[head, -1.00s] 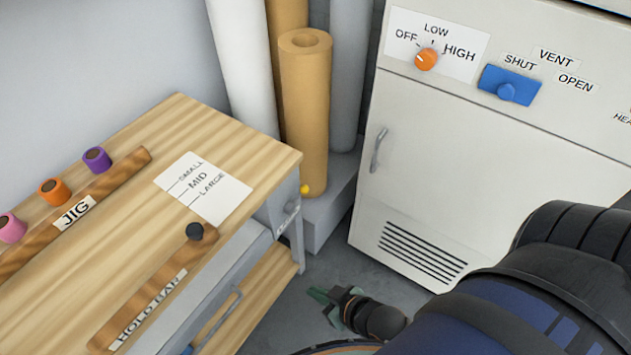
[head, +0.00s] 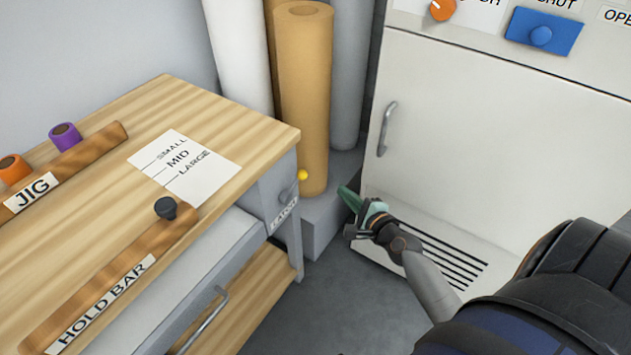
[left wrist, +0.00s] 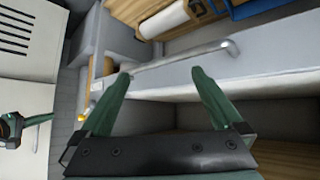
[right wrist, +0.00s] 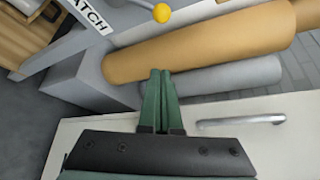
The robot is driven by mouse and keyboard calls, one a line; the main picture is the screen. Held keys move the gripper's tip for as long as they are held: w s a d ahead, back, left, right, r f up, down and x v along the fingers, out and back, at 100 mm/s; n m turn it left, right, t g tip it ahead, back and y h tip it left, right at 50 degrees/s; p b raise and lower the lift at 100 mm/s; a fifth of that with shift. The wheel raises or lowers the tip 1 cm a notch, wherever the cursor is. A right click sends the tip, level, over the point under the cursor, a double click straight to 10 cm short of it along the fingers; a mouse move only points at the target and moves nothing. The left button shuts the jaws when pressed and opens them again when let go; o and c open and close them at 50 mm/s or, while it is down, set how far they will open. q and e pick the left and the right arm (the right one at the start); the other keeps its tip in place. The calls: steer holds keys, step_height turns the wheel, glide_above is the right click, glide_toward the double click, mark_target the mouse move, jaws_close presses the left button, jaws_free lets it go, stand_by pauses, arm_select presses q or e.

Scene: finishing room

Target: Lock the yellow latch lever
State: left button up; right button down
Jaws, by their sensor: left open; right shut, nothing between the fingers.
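The latch lever is a short grey arm with a yellow knob (head: 302,175), on the end panel of the wooden bench. It slants up from its mount, above a white latch label (head: 284,214). The yellow knob also shows at the top of the right wrist view (right wrist: 161,13). My right gripper (head: 346,197) is shut and empty, to the right of the knob and apart from it. In the right wrist view its green fingers (right wrist: 160,78) are together, below the knob. My left gripper (left wrist: 160,82) is open and empty in front of the drawer handle (left wrist: 190,58).
The wooden bench (head: 215,105) carries the hold bar (head: 120,275) and the jig bar (head: 75,165). Brown and grey rolls (head: 305,100) stand behind the latch. A white cabinet (head: 490,130) with a handle is at right. Floor shows between bench and cabinet.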

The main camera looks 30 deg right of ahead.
mark_target(295, 186)
steer(key=a+b+x, duration=0.1)
steer(key=b+x, duration=0.1)
steer(key=x, duration=0.8)
arm_select(q)
steer(key=shift+s+a+f+p, duration=0.1)
steer(key=shift+p, duration=1)
arm_select(e)
steer(key=a+r, duration=0.2)
steer(key=shift+s+a, duration=0.35)
arm_select(q)
steer(key=shift+s+f, duration=0.1)
steer(key=shift+s+b, duration=0.3)
steer(key=shift+s, duration=0.05)
arm_select(e)
steer(key=shift+a+r, duration=0.15)
arm_select(q)
steer(key=shift+s+f, duration=0.15)
arm_select(e)
steer(key=shift+a, duration=0.1)
